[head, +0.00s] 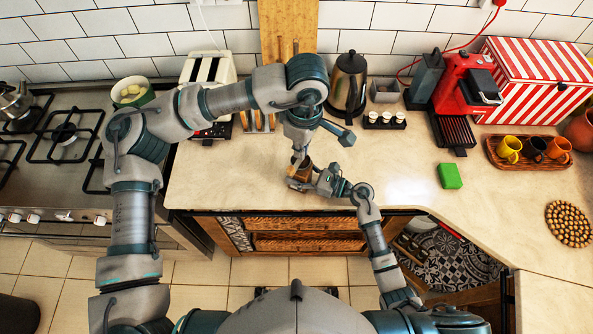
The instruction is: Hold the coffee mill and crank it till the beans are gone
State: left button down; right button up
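The small brown wooden coffee mill (301,173) stands on the counter near its front edge, at the middle of the head view. My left arm reaches over from the left and its gripper (297,156) points down at the top of the mill. The crank is hidden or too small to make out there. My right gripper (311,184) comes from the right, low at the mill's side, and appears to touch it. The fingers of both grippers are too small and overlapped to show whether they are closed. The beans inside the mill are not visible.
A green block (450,176) and a tray of cups (526,164) lie to the right. The stove (52,137) is at left.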

aim_at(289, 176)
pick_arm(q)
jog(key=s+f+m+t, duration=0.1)
jog(key=s+m+t, duration=0.3)
jog(key=s+m, duration=0.5)
jog(key=w+a+f+m, duration=0.1)
jog(key=w+a+f, duration=0.1)
jog(key=w+f, duration=0.5)
jog(key=shift+s+x, duration=0.25)
jog(key=shift+x, duration=1.1)
jog(key=shift+f, duration=0.1)
jog(key=shift+a+m, duration=0.25)
jog(key=shift+m, duration=0.15)
jog(key=shift+w+a, duration=0.15)
jog(key=shift+a, duration=0.05)
